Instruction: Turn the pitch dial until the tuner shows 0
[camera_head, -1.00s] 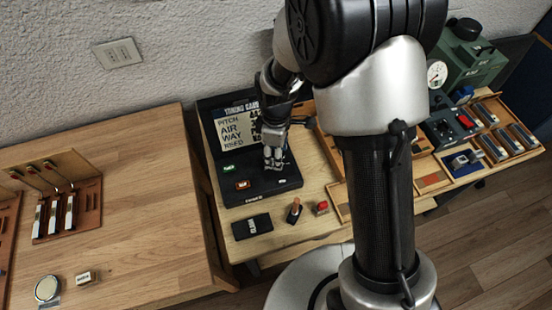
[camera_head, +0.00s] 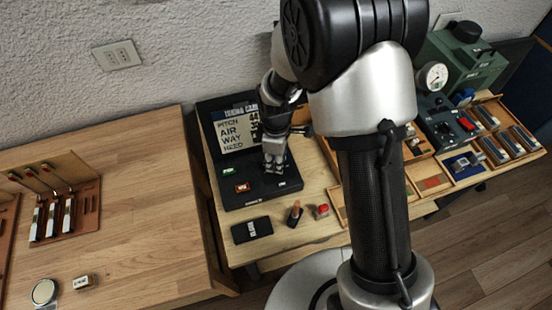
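The tuner is a black box (camera_head: 240,202) with a raised screen (camera_head: 233,133) on the light wooden bench. The screen lists PITCH, AIR, WAY and a fourth line that looks like REED or NEED. Its values at the right are partly hidden by my arm and too small to read surely. My gripper (camera_head: 274,166) points down at the right part of the box's top face. No dial can be made out; the gripper covers that spot. Whether its fingers are open, or touch anything, is too small to tell. A green button (camera_head: 228,169) and a red button (camera_head: 242,188) show on the box.
A black block (camera_head: 252,229), a brown-topped piece (camera_head: 294,214) and a red-topped piece (camera_head: 322,211) stand in front of the tuner. A green machine with a gauge (camera_head: 433,76) and wooden trays lie at the right.

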